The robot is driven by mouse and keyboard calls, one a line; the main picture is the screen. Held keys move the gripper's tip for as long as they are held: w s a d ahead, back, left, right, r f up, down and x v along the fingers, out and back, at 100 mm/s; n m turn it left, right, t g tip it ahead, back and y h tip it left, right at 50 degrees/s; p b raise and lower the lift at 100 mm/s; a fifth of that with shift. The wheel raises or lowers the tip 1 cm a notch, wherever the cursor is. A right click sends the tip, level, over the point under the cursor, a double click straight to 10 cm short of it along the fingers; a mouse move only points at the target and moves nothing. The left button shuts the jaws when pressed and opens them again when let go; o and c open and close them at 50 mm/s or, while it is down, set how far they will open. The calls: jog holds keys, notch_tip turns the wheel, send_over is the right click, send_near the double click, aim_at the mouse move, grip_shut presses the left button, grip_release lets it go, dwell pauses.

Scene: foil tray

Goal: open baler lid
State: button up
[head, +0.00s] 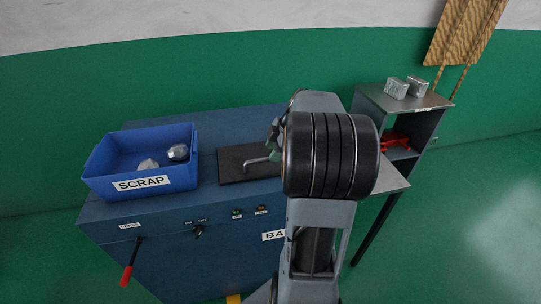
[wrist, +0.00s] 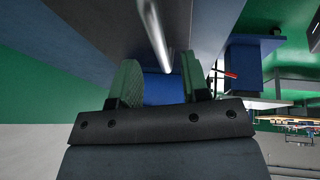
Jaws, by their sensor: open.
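The baler (head: 190,250) is a blue cabinet with switches on its front. Its lid (head: 232,166) is a dark flat plate lying closed on the top. A bent grey handle (head: 262,159) stands on the lid. My gripper (head: 277,133) is by the handle, partly hidden behind my arm in the head view. In the wrist view my gripper (wrist: 160,82) is open, its two greenish fingers apart. The silver handle bar (wrist: 155,35) runs down toward the gap between the fingertips. I cannot tell whether they touch it.
A blue SCRAP bin (head: 140,183) with crumpled foil stands left of the lid. A red-handled lever (head: 128,270) hangs on the baler's front left. At right, a grey shelf unit (head: 415,104) carries silver blocks (head: 407,87) and holds a red object (head: 396,141).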

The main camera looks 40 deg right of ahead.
jog(key=shift+x, duration=1.5)
grip_shut()
